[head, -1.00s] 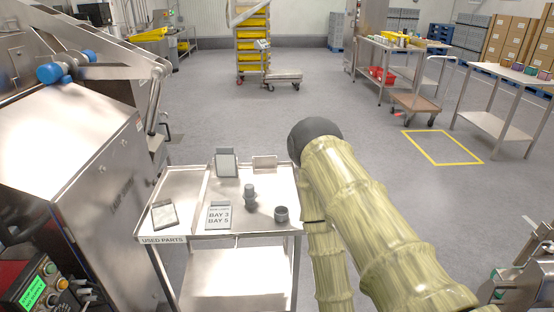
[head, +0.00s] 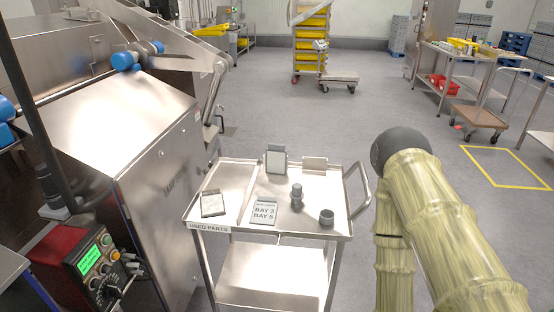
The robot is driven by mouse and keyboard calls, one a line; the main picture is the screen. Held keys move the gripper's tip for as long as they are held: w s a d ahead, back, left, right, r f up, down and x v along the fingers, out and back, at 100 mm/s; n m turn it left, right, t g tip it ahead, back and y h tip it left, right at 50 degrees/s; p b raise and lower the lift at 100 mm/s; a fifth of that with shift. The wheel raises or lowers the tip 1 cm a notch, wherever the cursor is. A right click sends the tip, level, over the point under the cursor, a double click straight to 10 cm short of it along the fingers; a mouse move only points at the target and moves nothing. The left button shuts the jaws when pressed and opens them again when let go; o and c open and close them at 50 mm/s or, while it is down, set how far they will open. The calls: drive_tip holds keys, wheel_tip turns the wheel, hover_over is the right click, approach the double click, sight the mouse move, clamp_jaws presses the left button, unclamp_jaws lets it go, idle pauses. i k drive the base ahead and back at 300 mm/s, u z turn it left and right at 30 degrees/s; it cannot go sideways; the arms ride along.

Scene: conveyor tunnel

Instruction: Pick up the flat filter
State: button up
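Two flat framed panels that look like flat filters are on a steel cart (head: 240,180). One panel (head: 213,204) lies in the left section, behind the "USED PARTS" label. The other panel (head: 276,160) stands nearly upright at the back of the right section. The same section holds a card reading "BAY 3 BAY 5" (head: 264,211), a dark knobbed part (head: 297,196), a short dark cup-like cylinder (head: 326,217) and a small plate (head: 314,164) at the back edge. My sleeved arm shows at the right, apart from the cart. My gripper is out of view.
A steel machine (head: 160,180) stands close left of the cart, with a control box (head: 95,265) at lower left. The cart has a handle (head: 360,190) on its right. Open floor lies behind; a yellow floor square (head: 508,167) and trolley (head: 478,117) are at right.

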sight(276, 163)
drive_tip(key=u, duration=0.85)
drive_tip(key=i, duration=0.45)
drive_tip(key=z, duration=0.05)
